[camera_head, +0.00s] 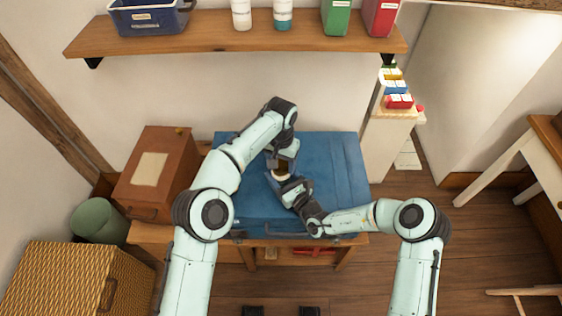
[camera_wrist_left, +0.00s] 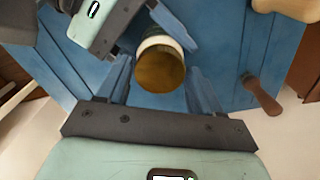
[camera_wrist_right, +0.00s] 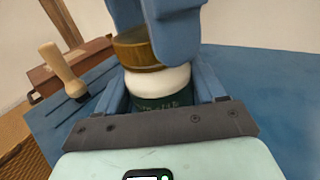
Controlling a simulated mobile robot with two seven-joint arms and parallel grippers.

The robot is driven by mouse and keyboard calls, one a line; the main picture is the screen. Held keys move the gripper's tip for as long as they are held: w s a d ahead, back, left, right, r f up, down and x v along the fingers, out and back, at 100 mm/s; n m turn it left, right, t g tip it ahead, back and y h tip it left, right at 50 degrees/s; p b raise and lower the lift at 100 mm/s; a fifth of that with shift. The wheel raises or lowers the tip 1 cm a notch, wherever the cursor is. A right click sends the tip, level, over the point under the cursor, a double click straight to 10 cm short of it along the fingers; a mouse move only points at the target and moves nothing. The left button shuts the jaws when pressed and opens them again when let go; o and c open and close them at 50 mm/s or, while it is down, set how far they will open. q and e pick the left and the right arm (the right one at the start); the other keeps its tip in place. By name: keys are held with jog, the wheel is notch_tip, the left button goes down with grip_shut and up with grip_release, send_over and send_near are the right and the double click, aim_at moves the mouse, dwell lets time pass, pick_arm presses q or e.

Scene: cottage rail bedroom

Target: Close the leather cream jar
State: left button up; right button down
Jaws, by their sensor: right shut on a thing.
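The leather cream jar has a dark green body (camera_wrist_right: 165,100), a white upper band and a gold-brown lid (camera_wrist_right: 138,50). In the left wrist view the lid (camera_wrist_left: 160,70) faces the camera. The lid is at the jar's mouth; I cannot tell whether it is fully seated. My right gripper (camera_head: 279,180) is shut around the jar's body from the side. My left gripper (camera_head: 280,167) points down from above, its fingers apart on either side of the lid. The left gripper's blue fingers hide part of the lid in the right wrist view.
The jar is over a blue worktop (camera_head: 340,160). A brown box (camera_head: 150,185) stands at left. A wall shelf (camera_head: 210,38) holds containers above.

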pick_arm(q)
jog(key=shift+o, duration=1.2)
notch_tip(320, 180, up, 8)
jog(key=shift+f, duration=0.25)
pick_arm(e)
grip_release()
jog(key=v, duration=1.3)
jog(key=shift+s+d, duration=0.15)
jog(key=shift+s, duration=0.05)
